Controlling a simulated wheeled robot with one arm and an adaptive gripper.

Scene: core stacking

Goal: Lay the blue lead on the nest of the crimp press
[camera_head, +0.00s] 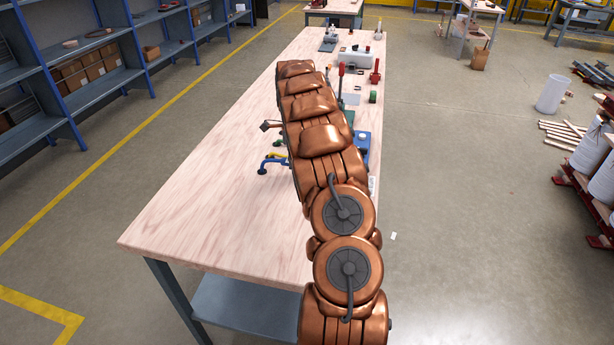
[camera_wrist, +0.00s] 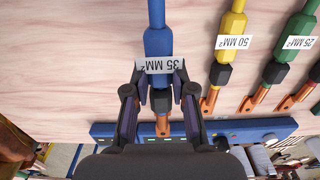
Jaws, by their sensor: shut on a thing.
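The blue lead (camera_wrist: 157,40) is in the wrist view, with a white "35 MM²" tag and a copper end pointing down the picture. My gripper (camera_wrist: 158,86) is shut on it just below the tag, with one finger on each side.
A yellow "50 MM²" lead (camera_wrist: 232,42) and a green "25 MM²" lead (camera_wrist: 295,40) lie right of the blue one. A blue bar (camera_wrist: 250,128) runs below them. A red item (camera_head: 375,72) stands farther along the workbench (camera_head: 190,215), whose near left part is clear.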

